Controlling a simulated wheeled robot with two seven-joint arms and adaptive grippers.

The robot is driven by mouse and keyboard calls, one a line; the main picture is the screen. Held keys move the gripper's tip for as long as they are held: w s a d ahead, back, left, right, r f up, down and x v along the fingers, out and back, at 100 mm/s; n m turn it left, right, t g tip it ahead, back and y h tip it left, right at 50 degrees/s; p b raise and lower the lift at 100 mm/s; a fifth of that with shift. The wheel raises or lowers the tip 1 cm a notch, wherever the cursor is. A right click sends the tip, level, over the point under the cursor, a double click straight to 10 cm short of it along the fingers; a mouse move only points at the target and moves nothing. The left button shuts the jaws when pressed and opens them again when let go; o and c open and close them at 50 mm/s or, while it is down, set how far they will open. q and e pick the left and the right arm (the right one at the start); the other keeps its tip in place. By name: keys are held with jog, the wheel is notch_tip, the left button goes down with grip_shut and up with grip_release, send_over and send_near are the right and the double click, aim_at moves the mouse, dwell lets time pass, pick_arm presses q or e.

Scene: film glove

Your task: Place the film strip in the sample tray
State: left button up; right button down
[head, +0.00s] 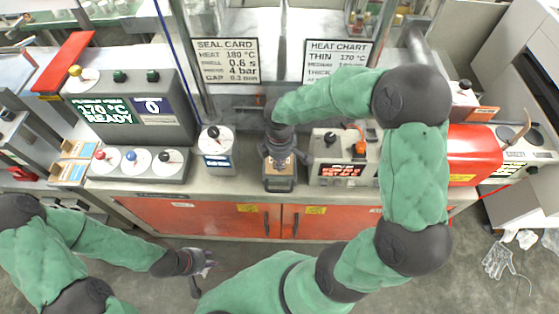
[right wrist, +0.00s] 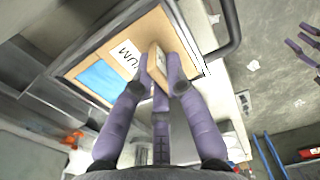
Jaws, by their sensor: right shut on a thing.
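My right gripper (right wrist: 160,75) is shut on a small tan piece (right wrist: 157,58), which I take to be the film strip. Its fingers hide part of the piece. Behind the fingers is a tan-floored tray (right wrist: 75,62) with a dark rim, a black loop handle, a blue patch and a partly hidden label. I cannot tell whether the piece touches the tray. In the head view my right gripper (head: 284,152) is over this tray (head: 279,184) at the counter front and covers the piece. My left gripper (head: 206,263) is open and empty, low in front of the cabinets.
A control box (head: 133,108) reading 170 °C READY stands on the counter at left. A dial unit (head: 216,140) stands left of the tray and a display unit (head: 343,160) right of it. A red machine (head: 472,153) is further right. A clear glove (head: 498,260) lies on the floor.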

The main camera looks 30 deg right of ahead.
jog(key=c, duration=1.3)
grip_release()
jog(key=shift+f, duration=0.1)
jog(key=shift+o, duration=0.2)
jog(key=shift+r, duration=0.4)
notch_tip(320, 180, up, 12)
jog(key=p, duration=0.2)
jog(key=shift+f+p, duration=0.2)
jog(key=shift+p, duration=0.1)
